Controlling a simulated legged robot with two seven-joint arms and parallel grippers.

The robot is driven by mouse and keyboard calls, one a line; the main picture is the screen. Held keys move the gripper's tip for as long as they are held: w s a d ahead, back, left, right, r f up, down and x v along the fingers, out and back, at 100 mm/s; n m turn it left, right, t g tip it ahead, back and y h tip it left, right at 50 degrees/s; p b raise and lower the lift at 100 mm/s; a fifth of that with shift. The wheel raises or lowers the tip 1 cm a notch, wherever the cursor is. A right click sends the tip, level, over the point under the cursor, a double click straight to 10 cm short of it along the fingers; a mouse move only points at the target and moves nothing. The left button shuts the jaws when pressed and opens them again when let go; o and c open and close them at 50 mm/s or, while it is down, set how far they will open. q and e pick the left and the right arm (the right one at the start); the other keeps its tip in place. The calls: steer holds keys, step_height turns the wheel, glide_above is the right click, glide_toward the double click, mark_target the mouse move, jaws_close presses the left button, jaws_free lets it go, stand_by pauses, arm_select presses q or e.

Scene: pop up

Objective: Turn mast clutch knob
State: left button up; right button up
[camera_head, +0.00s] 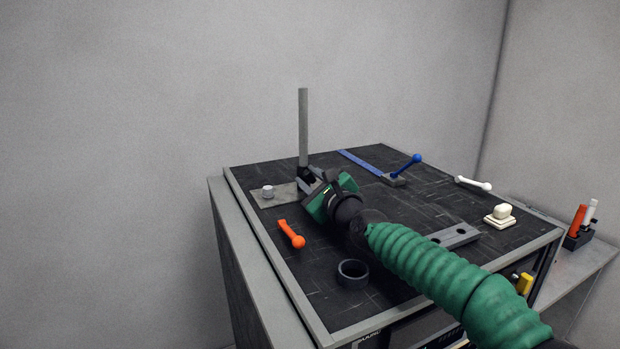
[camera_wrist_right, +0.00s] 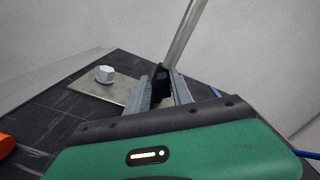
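A grey mast (camera_head: 303,125) stands upright at the back left of the dark tabletop and leans in the wrist view (camera_wrist_right: 186,38). A black part (camera_wrist_right: 160,84) is at its foot. A pale knob (camera_head: 268,191) stands on a flat metal plate (camera_head: 268,201) left of the mast; it also shows in the wrist view (camera_wrist_right: 104,74). My right gripper (camera_head: 309,181) is at the mast's foot, right of the pale knob. Its fingers (camera_wrist_right: 163,88) stand apart on either side of the black part; I cannot tell whether they grip it. My left gripper is not in view.
An orange lever (camera_head: 291,234) and a black ring (camera_head: 352,273) lie nearer the front. A blue lever (camera_head: 405,168), a blue strip (camera_head: 360,162), a white handle (camera_head: 472,183) and a cream block (camera_head: 500,215) lie to the right. My right arm crosses the table's front right.

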steer(key=shift+o, duration=0.6)
steer(key=shift+d+r, duration=0.1)
steer(key=shift+r, duration=0.05)
steer(key=shift+s+d, duration=0.15)
steer(key=b+v, duration=0.4)
steer(key=v, duration=0.6)
steer(key=shift+s+d+b, duration=0.2)
steer(key=shift+s+b, duration=0.15)
steer(key=shift+s, duration=0.4)
steer(key=shift+o, duration=0.3)
